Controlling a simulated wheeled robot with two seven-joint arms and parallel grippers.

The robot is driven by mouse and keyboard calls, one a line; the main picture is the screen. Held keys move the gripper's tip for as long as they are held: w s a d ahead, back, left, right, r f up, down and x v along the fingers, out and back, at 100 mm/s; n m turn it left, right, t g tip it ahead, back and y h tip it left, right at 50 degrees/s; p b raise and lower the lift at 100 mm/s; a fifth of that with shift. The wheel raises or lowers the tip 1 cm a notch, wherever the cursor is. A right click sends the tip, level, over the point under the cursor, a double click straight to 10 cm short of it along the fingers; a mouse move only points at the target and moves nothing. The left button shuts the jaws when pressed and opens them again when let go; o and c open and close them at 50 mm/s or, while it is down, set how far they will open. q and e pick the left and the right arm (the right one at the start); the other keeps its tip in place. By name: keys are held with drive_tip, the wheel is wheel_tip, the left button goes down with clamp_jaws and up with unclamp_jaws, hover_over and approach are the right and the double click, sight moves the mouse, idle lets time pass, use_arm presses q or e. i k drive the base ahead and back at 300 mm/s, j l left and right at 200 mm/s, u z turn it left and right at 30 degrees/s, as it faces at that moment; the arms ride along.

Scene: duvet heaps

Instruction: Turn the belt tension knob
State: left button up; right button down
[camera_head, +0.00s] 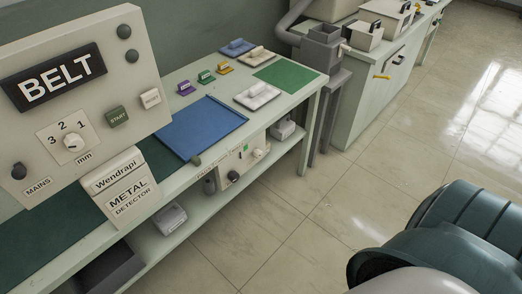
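A beige machine (95,30) at the left has a black display reading BELT (55,75). Below the display is a round white knob (73,142) on a plate marked 3, 2, 1 and mm. A control box (222,185) under the table's front edge carries a black knob (234,176), a pale knob (257,153) and a small green part; its lettering is too small to read. A small dark knob (196,160) sits at the table's front edge. I cannot tell which knob is the belt tension one. Neither of my grippers shows.
The machine has START (118,117) and MAINS (18,171) controls. A blue mat (205,130), a green mat (287,77), white trays and coloured pieces lie on the table. A lower shelf (180,222) holds a grey device (168,218). The tiled floor (310,215) in front is clear.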

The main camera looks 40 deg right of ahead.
sight(233, 176)
drive_tip(key=z, duration=0.9)
